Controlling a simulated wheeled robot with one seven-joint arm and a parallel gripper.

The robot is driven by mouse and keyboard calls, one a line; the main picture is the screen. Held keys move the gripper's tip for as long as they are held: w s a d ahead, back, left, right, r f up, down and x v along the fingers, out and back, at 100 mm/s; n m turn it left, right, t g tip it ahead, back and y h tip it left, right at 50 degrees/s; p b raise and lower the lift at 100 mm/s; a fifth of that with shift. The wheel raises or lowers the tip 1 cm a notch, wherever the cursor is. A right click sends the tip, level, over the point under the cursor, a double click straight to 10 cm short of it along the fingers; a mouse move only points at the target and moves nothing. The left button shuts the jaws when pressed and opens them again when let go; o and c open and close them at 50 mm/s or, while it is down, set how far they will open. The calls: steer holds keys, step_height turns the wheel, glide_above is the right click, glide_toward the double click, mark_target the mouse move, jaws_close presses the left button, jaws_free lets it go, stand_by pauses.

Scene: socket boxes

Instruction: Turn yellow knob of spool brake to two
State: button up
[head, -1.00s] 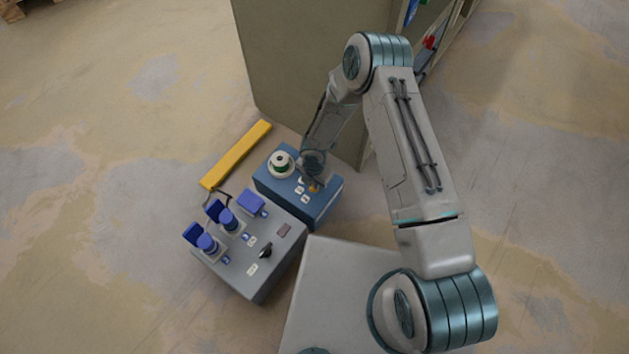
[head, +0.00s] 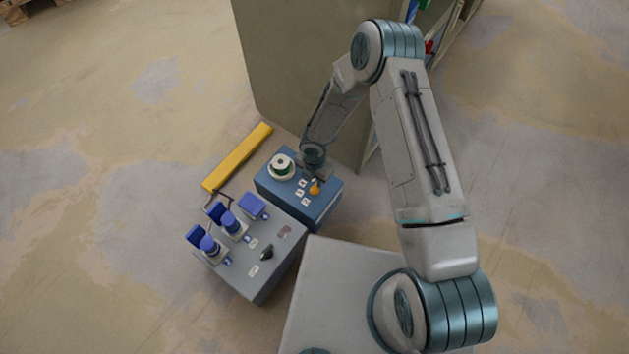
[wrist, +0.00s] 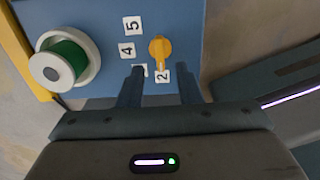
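The yellow knob (wrist: 160,49) sits on the top of the blue spool brake box (head: 322,206). In the wrist view its narrow end points down toward the label 2 (wrist: 162,76). Labels 4 (wrist: 127,50) and 5 (wrist: 132,25) are to its left, and another label is mostly hidden behind a finger. In the head view the knob (head: 314,190) shows just below my gripper (head: 318,177). My gripper (wrist: 160,84) is open, with nothing between its fingers, and the knob is beyond the fingertips, apart from them.
A white spool with a green core (head: 282,166) stands on the blue box. A grey box (head: 262,282) with blue plugs and a black knob (head: 267,253) adjoins it. A yellow bar (head: 238,157) lies on the floor at the left. A large cabinet (head: 290,70) stands behind.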

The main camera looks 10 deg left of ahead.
step_height(320, 180, up, 9)
steer(key=p, duration=0.2)
steer(key=shift+p, duration=0.3)
steer(key=shift+f, duration=0.1)
step_height(320, 180, up, 20)
steer(key=m+t+h+p, duration=0.1)
steer(key=m+p, duration=0.6)
glide_above(315, 186)
steer(key=w+d, duration=0.5)
steer(key=d, duration=0.3)
steer(key=s+d+r+m+t+h+p, duration=0.1)
steer(key=d+r+m+p, duration=0.25)
steer(key=r, duration=0.55)
steer(key=d+r+m+p, duration=0.3)
steer(key=d+r, duration=0.2)
steer(key=r, duration=0.4)
steer(key=s+d+r+m+p, duration=0.3)
steer(key=s+r+m+p, duration=0.1)
steer(key=r, duration=0.6)
steer(key=s+d+r+m+y+p, duration=0.1)
steer(key=s+d+r+m+p, duration=0.2)
steer(key=r, duration=0.7)
steer(key=s+d+r+m+y+p, duration=0.1)
steer(key=s+d+r+m+p, duration=0.3)
steer(key=s+r+m+p, duration=0.3)
steer(key=s+r+m, duration=0.3)
steer(key=m, duration=0.1)
steer(key=shift+s+r+t, duration=0.25)
steer(key=shift+r+t, duration=0.1)
steer(key=shift+t, duration=0.05)
